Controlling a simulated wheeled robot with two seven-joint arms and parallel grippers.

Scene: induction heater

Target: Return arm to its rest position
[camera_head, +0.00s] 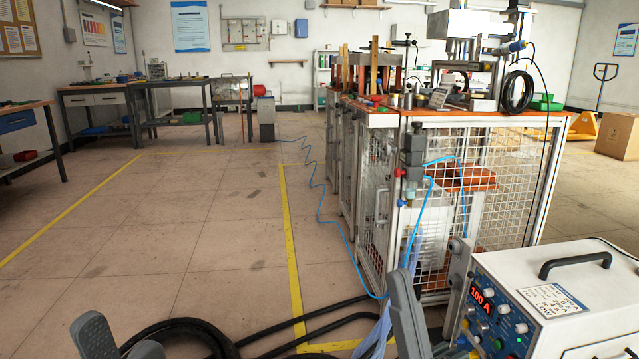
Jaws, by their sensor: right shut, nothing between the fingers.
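My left gripper (121,337) is at the bottom left edge, low over the floor. Its two grey fingers show apart with nothing between them, and the rest is cut off by the frame. My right gripper (407,312) is at the bottom, right of centre, pointing up the picture. It is shut and empty, just left of the white power unit (575,285). That unit has a black handle, a blue front panel and a red display reading 100 A. My arms behind the grippers are mostly out of view.
A caged workbench (470,122) with fixtures stands beyond the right gripper. Thick black cables (185,330) and a blue hose (333,220) lie on the floor. Workbenches (100,91) stand far left. A cardboard box (617,135) sits far right. The left-centre floor is clear.

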